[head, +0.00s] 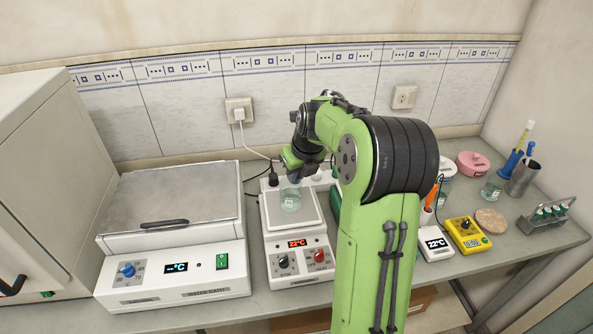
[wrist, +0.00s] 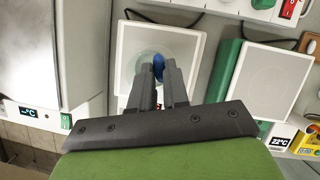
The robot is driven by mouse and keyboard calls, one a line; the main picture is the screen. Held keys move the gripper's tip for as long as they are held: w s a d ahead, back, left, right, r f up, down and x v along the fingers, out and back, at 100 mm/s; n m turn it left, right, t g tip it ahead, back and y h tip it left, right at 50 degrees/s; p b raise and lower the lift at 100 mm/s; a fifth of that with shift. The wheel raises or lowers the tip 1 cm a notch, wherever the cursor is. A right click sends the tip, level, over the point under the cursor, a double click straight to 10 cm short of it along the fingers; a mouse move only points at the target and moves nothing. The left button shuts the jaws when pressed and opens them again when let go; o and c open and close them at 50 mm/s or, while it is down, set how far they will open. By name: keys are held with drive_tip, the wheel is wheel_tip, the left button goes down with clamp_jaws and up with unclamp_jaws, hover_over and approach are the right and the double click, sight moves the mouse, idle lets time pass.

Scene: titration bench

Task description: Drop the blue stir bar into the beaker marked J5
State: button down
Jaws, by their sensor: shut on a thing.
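My gripper (wrist: 159,72) is shut on the blue stir bar (wrist: 158,66), which shows between the fingertips in the wrist view. A clear glass beaker (head: 290,198) stands upright on the white plate of a stirrer (head: 308,214). In the head view my gripper (head: 291,172) is right above this beaker's mouth, and the stir bar cannot be made out. In the wrist view the stir bar lies over the beaker's round outline (wrist: 183,62); how deep it is cannot be told. No J5 mark is readable on the beaker.
A water bath (head: 172,240) stands left of the stirrer. To the right, partly behind my arm, are a display unit (head: 435,243), a yellow meter (head: 467,235), a cork mat (head: 491,220), another glass beaker (head: 492,188), a pink container (head: 473,164) and a vial rack (head: 545,217).

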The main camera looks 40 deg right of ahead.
drive_tip(key=c, duration=1)
unclamp_jaws()
drive_tip(key=shift+c, duration=0.2)
drive_tip(key=p+v, duration=0.4)
drive_tip(key=v, duration=1.2)
drive_tip(key=shift+f, duration=0.1)
